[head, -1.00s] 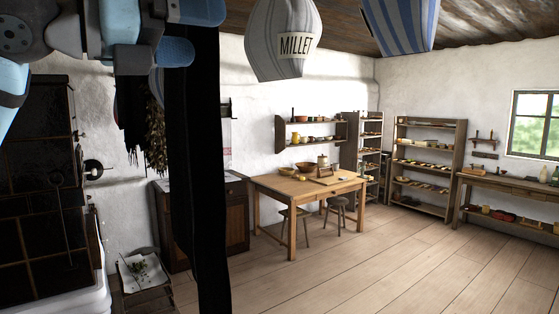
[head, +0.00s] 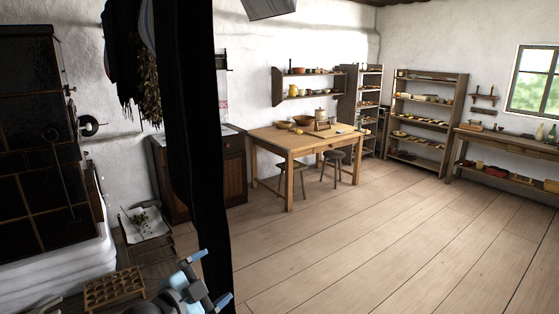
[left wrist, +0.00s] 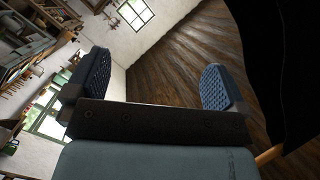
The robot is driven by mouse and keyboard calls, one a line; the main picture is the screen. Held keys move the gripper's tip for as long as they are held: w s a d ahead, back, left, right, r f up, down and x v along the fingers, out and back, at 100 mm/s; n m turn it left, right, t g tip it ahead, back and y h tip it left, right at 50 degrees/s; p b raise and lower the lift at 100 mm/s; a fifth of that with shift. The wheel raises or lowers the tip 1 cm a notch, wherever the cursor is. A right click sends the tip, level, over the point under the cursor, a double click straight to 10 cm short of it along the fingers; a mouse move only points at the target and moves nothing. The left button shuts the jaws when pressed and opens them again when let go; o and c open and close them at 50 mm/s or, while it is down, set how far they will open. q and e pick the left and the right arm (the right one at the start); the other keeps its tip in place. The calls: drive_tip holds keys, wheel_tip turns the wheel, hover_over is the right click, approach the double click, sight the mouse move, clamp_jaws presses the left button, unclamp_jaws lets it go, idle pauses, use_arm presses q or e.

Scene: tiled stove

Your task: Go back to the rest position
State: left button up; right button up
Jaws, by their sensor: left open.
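My left gripper (head: 207,278) is low in the head view, right of the wooden rack and in front of the black post. Its two blue fingertips are spread apart with nothing between them. In the left wrist view the two ridged dark-blue finger pads (left wrist: 158,82) stand wide apart. Past them show a tilted room, white walls and the ceiling. My right gripper is in neither view.
A black post (head: 195,150) rises close in front. The dark tiled stove (head: 40,140) stands at the left, with a wooden rack (head: 113,288) below. A wooden table (head: 290,143) with stools stands farther back. The plank floor (head: 400,240) at the right is clear.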

use_arm(q)
drive_tip(key=s+a+f+n+g+y, duration=0.1)
drive_tip(key=s+f+n, duration=0.5)
drive_tip(key=s+f, duration=0.7)
drive_tip(key=s+a+f+n+g+y, duration=0.2)
drive_tip(key=s+a+f+n+y, duration=0.2)
drive_tip(key=s+f, duration=1)
wheel_tip(320, 180, down, 4)
drive_tip(key=n, duration=0.3)
drive_tip(key=shift+s+y, duration=0.2)
drive_tip(key=shift+y, duration=0.1)
drive_tip(key=shift+a+r, duration=0.1)
drive_tip(key=shift+c, duration=0.5)
